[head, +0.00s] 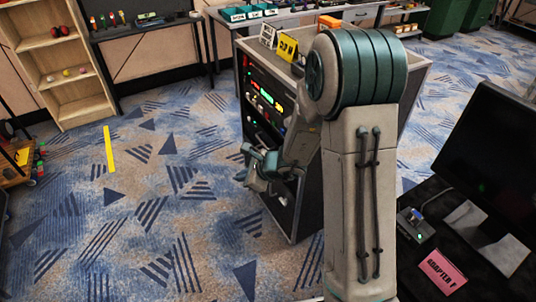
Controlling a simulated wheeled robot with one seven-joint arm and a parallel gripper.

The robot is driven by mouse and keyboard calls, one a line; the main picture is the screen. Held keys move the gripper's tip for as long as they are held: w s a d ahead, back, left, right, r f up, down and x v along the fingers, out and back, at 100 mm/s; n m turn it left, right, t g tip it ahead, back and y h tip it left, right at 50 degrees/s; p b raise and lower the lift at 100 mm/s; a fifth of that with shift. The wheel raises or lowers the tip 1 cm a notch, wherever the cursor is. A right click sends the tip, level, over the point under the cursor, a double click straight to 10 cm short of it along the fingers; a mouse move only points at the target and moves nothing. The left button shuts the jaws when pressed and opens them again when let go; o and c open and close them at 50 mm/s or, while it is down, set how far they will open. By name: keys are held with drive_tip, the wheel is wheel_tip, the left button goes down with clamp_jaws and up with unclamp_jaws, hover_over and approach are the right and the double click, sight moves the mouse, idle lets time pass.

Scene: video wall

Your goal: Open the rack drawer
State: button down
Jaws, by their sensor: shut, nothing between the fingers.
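The rack (309,206) is a dark cabinet with a grey top, standing in the middle of the head view. Its front faces left and carries lit panels (264,94) with red, green and orange lights. I cannot make out which part is the drawer, and no part stands clearly pulled out. My gripper (252,180) is shut and empty, in front of the lower half of the rack's front. I cannot tell whether it touches the rack. My arm hides much of the rack's right side and part of its front.
A wooden shelf (57,62) and a dark table (150,28) are at the back left. A black desk with a monitor (490,165) and a pink card (442,270) is at right. Carpet left of the rack is clear, with a yellow strip (109,149).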

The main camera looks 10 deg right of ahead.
drive_tip(key=shift+w+f+m, duration=0.15)
drive_tip(key=shift+f+m, duration=0.1)
drive_tip(key=shift+m, duration=0.05)
